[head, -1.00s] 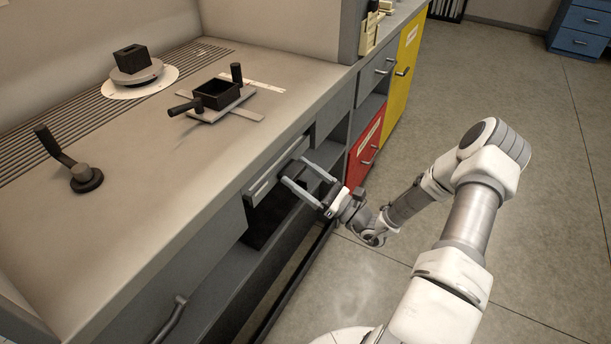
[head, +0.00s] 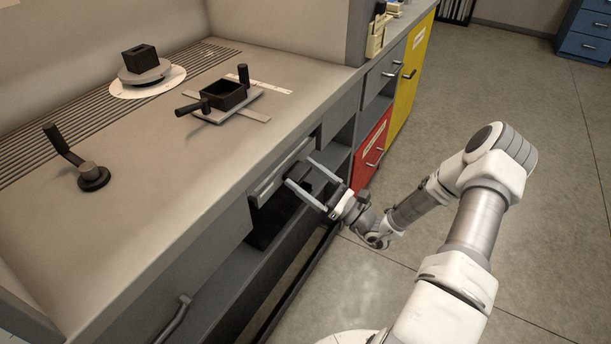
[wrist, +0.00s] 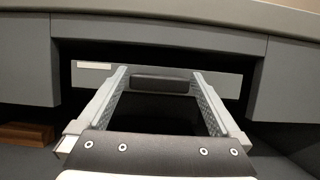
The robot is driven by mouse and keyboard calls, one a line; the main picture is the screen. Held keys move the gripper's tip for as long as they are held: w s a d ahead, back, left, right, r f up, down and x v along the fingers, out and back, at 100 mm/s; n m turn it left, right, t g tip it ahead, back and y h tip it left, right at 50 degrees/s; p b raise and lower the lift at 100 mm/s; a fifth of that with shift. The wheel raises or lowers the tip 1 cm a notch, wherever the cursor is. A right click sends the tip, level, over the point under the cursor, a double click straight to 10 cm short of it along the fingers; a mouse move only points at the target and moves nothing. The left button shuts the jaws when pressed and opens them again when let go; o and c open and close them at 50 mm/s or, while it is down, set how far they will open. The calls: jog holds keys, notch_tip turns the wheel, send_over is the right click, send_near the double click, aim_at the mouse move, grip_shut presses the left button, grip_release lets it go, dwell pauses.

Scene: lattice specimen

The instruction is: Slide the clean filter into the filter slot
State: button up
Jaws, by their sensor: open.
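My gripper (head: 300,171) is open in front of the panel. In the wrist view its fingertips (wrist: 160,75) stand on either side of the handle, with small gaps. The panel's depth behind its front is hidden.
The counter holds a black lever (head: 92,176), a black box on a round plate (head: 146,72) and a black open frame with handles (head: 224,98). Red (head: 371,155) and yellow (head: 409,75) cabinet fronts stand farther along.

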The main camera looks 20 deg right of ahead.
jog(key=s+d, duration=0.1)
jog(key=s, duration=0.1)
jog(key=s+d+p, duration=0.1)
jog(key=s+d, duration=0.1)
jog(key=shift+d, duration=0.1)
dwell(0.5)
jog(key=p+v, duration=0.1)
jog(key=v, duration=1.6)
jog(key=shift+d, duration=0.25)
jog(key=shift+s, duration=0.1)
dwell(1.9)
